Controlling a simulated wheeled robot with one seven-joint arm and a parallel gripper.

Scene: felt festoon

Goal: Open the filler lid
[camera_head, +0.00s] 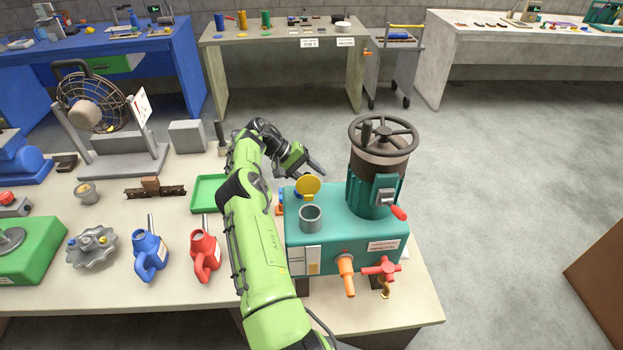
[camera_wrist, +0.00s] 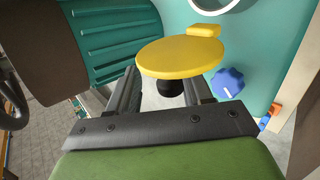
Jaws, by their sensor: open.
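The yellow filler lid (camera_head: 308,186) is tilted up at the back of the grey filler neck (camera_head: 311,217) on the teal machine (camera_head: 345,228). The neck's mouth shows uncovered. In the wrist view the lid (camera_wrist: 180,58) is a yellow disc with a small tab at its far edge, beside the round neck rim (camera_wrist: 213,6). A black stub shows under the disc. My gripper (camera_head: 318,170) is open, just behind the lid. In the wrist view its two fingers (camera_wrist: 163,88) reach towards the lid's near edge, one on each side of the black stub. Whether they touch the lid is unclear.
A ribbed teal column with a dark handwheel (camera_head: 383,130) stands right of my gripper. A blue knob (camera_wrist: 228,82) sits near the lid. Red (camera_head: 205,250) and blue (camera_head: 150,252) cans and a green tray (camera_head: 208,193) are left of my arm.

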